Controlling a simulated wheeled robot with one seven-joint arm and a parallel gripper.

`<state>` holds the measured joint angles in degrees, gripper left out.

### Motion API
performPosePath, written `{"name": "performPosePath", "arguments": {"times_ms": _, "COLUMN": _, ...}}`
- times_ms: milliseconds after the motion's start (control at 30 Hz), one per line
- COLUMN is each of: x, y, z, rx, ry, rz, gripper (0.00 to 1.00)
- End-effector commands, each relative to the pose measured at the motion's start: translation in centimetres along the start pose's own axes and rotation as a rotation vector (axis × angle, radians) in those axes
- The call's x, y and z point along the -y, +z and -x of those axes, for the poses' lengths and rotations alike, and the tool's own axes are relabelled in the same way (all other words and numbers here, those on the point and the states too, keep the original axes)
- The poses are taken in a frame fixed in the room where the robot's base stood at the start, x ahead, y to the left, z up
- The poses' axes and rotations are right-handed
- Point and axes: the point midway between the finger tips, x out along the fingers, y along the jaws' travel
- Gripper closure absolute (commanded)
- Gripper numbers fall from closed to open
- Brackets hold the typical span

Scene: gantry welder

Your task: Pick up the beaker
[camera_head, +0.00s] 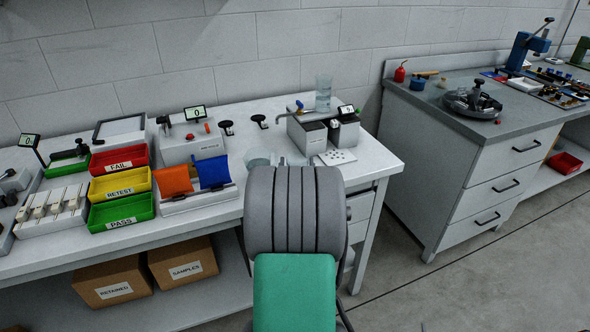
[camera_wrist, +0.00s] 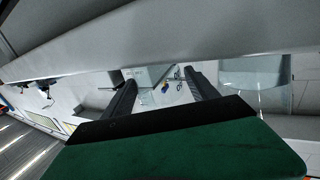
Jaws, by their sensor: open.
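A tall clear beaker-like vessel (camera_head: 323,93) stands upright on top of a grey-and-black instrument at the back of the white bench. A second clear glass vessel (camera_head: 258,158) sits lower on the bench, partly hidden by my arm. In the wrist view a large clear glass vessel (camera_wrist: 255,78) shows at the right, beyond and beside the right finger; I cannot tell which of the two it is. My gripper (camera_wrist: 160,88) is open, its two dark fingers apart with no object gripped between them. My arm hides the gripper in the head view.
The instrument (camera_head: 308,136) stands close behind my arm. Red (camera_head: 120,160), yellow (camera_head: 121,184) and green (camera_head: 122,212) trays and orange and blue flaps lie to the left. A grey-topped cabinet (camera_head: 440,100) stands right, across a floor gap. Boxes (camera_head: 112,281) sit beneath the bench.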

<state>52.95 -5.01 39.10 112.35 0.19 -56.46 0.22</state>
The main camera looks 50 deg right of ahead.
Motion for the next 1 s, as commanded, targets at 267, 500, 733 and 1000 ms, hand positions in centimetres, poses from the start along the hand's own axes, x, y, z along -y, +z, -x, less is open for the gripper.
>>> {"name": "performPosePath", "arguments": {"times_ms": 267, "x": 0.1, "y": -0.1, "z": -3.8, "rx": 0.001, "ry": 0.000, "rz": 0.001, "gripper": 0.32}}
{"name": "performPosePath", "arguments": {"times_ms": 500, "x": 0.0, "y": -0.1, "z": -3.9, "rx": 0.000, "ry": 0.001, "rz": 0.001, "gripper": 0.38}}
{"name": "performPosePath", "arguments": {"times_ms": 733, "x": -0.1, "y": -0.1, "z": -3.8, "rx": 0.000, "ry": 0.002, "rz": 0.001, "gripper": 0.57}}
{"name": "performPosePath", "arguments": {"times_ms": 1000, "x": -0.1, "y": -0.2, "z": -3.8, "rx": 0.000, "ry": 0.003, "rz": 0.001, "gripper": 0.79}}
